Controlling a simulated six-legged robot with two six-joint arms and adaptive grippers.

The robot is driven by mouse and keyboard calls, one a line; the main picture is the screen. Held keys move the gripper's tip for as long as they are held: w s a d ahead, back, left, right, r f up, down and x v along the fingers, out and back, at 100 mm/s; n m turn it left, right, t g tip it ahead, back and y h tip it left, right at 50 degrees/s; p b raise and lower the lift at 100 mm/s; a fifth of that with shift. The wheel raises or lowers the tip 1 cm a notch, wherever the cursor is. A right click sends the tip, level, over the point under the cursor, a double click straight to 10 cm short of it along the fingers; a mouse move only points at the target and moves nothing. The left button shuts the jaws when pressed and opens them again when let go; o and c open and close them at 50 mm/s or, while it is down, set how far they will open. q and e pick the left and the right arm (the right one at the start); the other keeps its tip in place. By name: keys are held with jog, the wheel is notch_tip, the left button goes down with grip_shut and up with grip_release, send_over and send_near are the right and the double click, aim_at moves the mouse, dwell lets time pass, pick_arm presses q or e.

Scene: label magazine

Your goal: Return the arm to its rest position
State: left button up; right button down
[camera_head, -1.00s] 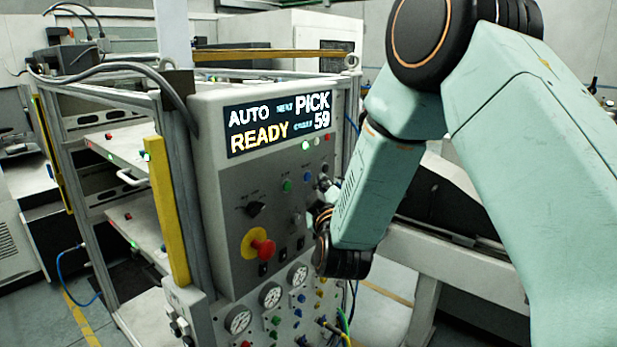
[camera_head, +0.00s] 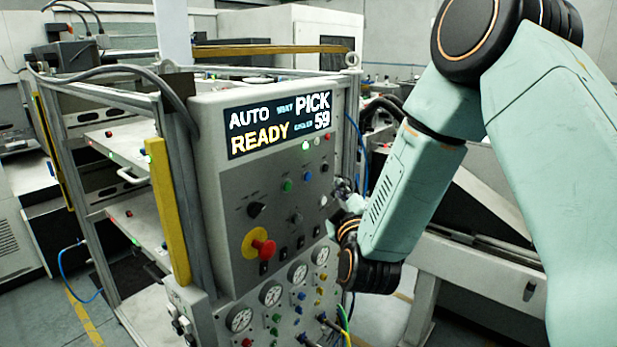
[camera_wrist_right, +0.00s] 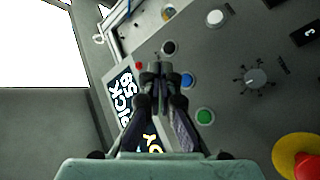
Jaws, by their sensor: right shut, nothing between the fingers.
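My right arm comes in from the right in the head view. My right gripper (camera_head: 345,190) is small there, beside the right edge of the grey control panel (camera_head: 225,205). In the right wrist view the gripper (camera_wrist_right: 160,72) has its fingertips together with nothing between them. It points across the panel face, near a black button (camera_wrist_right: 169,47), a blue button (camera_wrist_right: 187,80) and a green button (camera_wrist_right: 205,116). I cannot tell how far the tips are from the panel. The panel's display (camera_head: 279,122) reads AUTO, PICK, READY and 59. My left gripper is not in view.
A red emergency button (camera_head: 264,247) on a yellow base sticks out of the panel. Gauges (camera_head: 271,293) and hoses sit below. A metal frame with shelves (camera_head: 115,140) stands left, with a yellow post (camera_head: 167,211). A grey machine frame (camera_head: 470,262) stands behind my right arm.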

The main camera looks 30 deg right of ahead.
dwell(0.4)
jog(key=s+a+f+m+g+y+b, duration=0.2)
jog(key=s+a+f+g, duration=0.15)
jog(key=f, duration=0.65)
jog(key=s+a+f+m+g+y+b, duration=0.2)
jog(key=s+a+f+b, duration=0.15)
jog(key=f, duration=0.65)
jog(key=s+a+f+m+g+y+b, duration=0.25)
jog(key=s+f, duration=0.25)
jog(key=f, duration=0.6)
jog(key=s+a+f+g+b, duration=0.2)
jog(key=s+f+g+b, duration=0.2)
jog(key=s+f, duration=0.9)
jog(key=s+a+f+g+b, duration=0.1)
jog(key=s+f+g+b, duration=0.4)
jog(key=s+f, duration=0.8)
jog(key=n+y+b, duration=0.1)
jog(key=b, duration=0.2)
jog(key=shift+a, duration=0.4)
